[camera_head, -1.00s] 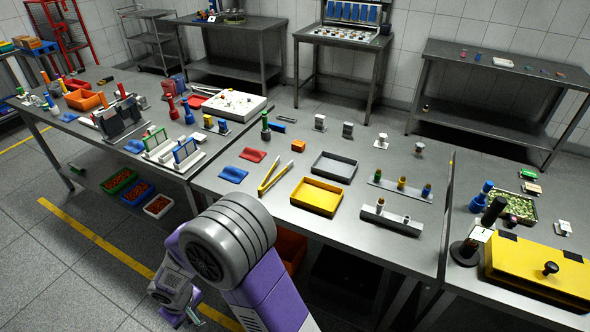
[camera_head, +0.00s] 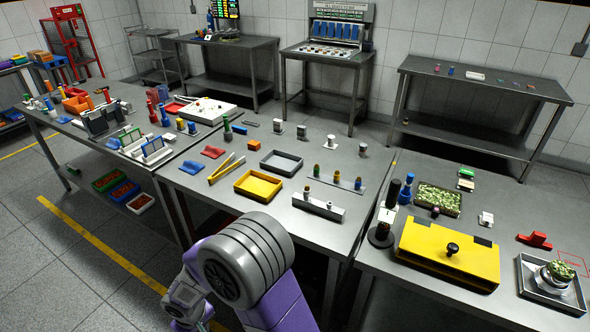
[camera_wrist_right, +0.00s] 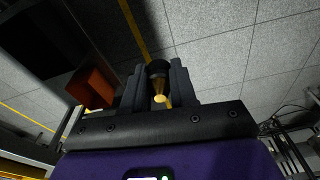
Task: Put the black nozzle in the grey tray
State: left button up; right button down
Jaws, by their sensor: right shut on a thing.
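In the right wrist view my right gripper (camera_wrist_right: 159,82) is shut on a nozzle (camera_wrist_right: 157,69) with a black collar and a brass-coloured tip. It is held above the floor, apart from any table. The grey tray (camera_head: 300,168) lies on the middle table in the head view, behind the yellow tray (camera_head: 238,189), and looks empty. A purple and grey arm link of mine shows at the bottom of the head view. My left gripper is not seen.
A rail with several coloured-top nozzles (camera_head: 336,172) stands right of the trays, with a grey bar holder (camera_head: 320,206) in front. A yellow box (camera_head: 447,255) stands on the right table. An orange bin (camera_wrist_right: 93,87) shows in the wrist view.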

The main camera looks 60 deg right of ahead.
aim_at(281, 162)
jog(key=z, duration=1.1)
jog(key=i, duration=0.05)
jog(key=z, duration=0.05)
